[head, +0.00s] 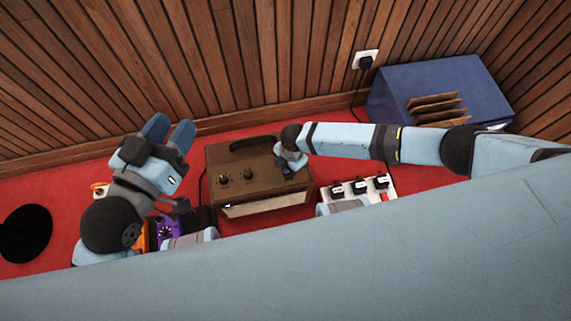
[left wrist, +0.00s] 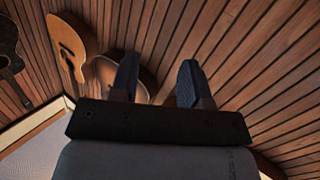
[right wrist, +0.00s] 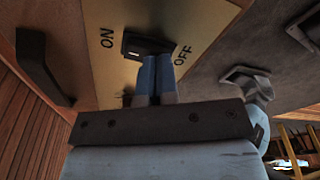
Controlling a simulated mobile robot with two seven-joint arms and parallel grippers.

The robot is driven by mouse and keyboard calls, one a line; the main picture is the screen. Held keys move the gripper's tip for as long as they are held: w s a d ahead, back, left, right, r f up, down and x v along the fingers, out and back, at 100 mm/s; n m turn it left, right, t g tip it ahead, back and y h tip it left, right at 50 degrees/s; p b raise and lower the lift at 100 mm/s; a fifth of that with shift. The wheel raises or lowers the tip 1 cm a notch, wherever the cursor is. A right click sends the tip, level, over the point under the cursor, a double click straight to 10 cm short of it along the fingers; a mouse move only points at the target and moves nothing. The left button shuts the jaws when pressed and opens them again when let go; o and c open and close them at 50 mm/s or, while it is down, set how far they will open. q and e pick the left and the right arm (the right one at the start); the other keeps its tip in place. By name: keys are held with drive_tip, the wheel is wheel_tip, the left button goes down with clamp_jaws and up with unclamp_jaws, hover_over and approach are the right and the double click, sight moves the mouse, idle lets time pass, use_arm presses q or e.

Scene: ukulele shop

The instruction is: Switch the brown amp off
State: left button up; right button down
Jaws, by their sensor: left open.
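The brown amp (head: 234,162) stands on the red floor by the wooden wall, with a dark handle (head: 253,143) and small knobs on its top. In the right wrist view its pale plate (right wrist: 178,20) reads ON at the left and OFF at the right, with a black switch (right wrist: 146,45) between. My right gripper (right wrist: 155,62) is shut, its fingertips at the switch; I cannot tell whether they touch it or which way it is set. In the head view the right gripper (head: 288,168) is over the amp's right part. My left gripper (head: 167,130) is open and empty, left of the amp.
A white power strip (head: 375,200) with several plugs lies right of the amp. A blue box (head: 400,85) with brown folders stands at the back right, near a wall outlet (head: 366,58). Orange and purple (head: 168,229) pedals sit below the left gripper. Guitars (left wrist: 68,45) hang on the wall.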

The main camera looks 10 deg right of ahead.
drive_tip(key=shift+r+p, duration=0.35)
wheel_tip(320, 180, up, 2)
drive_tip(key=shift+r+p, duration=0.1)
drive_tip(key=shift+p, duration=0.9)
drive_tip(key=shift+r+p, duration=2.05)
use_arm(q)
wheel_tip(320, 180, up, 8)
drive_tip(key=n+t, duration=0.1)
drive_tip(key=t, duration=0.1)
drive_tip(key=shift+s+f, duration=0.15)
drive_tip(key=shift+s, duration=0.1)
drive_tip(key=shift+a, duration=0.1)
